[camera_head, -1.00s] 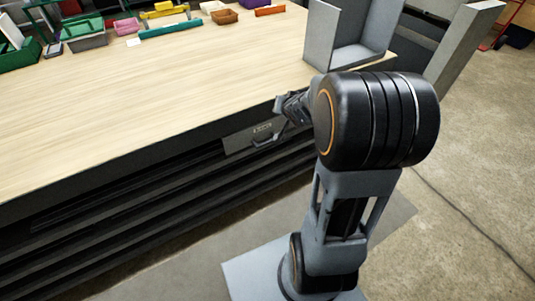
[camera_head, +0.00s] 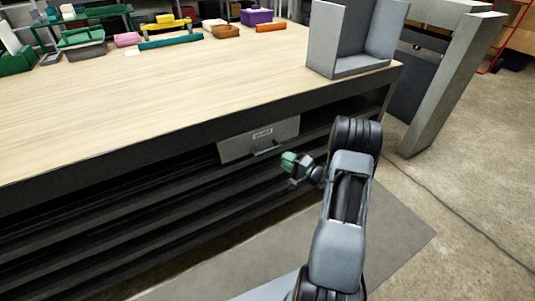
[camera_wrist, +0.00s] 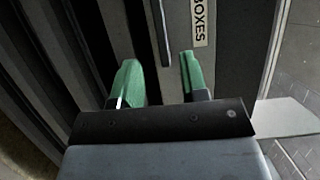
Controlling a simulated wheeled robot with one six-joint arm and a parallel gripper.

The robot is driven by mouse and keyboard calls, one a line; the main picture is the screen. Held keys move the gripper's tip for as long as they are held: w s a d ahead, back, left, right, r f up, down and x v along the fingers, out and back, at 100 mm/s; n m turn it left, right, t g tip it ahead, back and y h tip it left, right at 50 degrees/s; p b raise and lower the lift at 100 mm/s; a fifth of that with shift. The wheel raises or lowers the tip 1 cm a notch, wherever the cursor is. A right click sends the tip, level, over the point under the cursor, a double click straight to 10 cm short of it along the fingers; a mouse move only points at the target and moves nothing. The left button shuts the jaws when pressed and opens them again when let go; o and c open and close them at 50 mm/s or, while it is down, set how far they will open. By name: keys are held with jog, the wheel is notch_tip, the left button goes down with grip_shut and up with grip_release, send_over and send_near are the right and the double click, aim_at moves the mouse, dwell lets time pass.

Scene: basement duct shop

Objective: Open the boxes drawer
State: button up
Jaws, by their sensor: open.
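The boxes drawer (camera_head: 240,143) is a grey front under the workbench top, with a pale label and a dark bar handle (camera_head: 266,151). It appears closed, or nearly so; I cannot tell exactly. In the wrist view the drawer front (camera_wrist: 232,60) carries a label reading "BOXES" (camera_wrist: 201,22), and the handle (camera_wrist: 160,32) stands beside it. My gripper (camera_head: 289,162) is just in front of the drawer, a little right of and below the handle. Its green fingers (camera_wrist: 160,75) are apart and empty, and the handle lies ahead of the gap between them.
The wooden workbench (camera_head: 150,100) has dark open shelves (camera_head: 120,235) below. A grey open metal box (camera_head: 355,45) stands on its right end. Several coloured bins and parts lie along the back. Bare floor (camera_head: 455,200) is clear at right.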

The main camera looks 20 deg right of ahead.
aim_at(269, 151)
jog(key=b+x, duration=0.1)
jog(key=x, duration=0.8)
jog(key=shift+w+a+b, duration=0.1)
jog(key=shift+w+b, duration=0.15)
jog(key=shift+b, duration=0.15)
grip_shut()
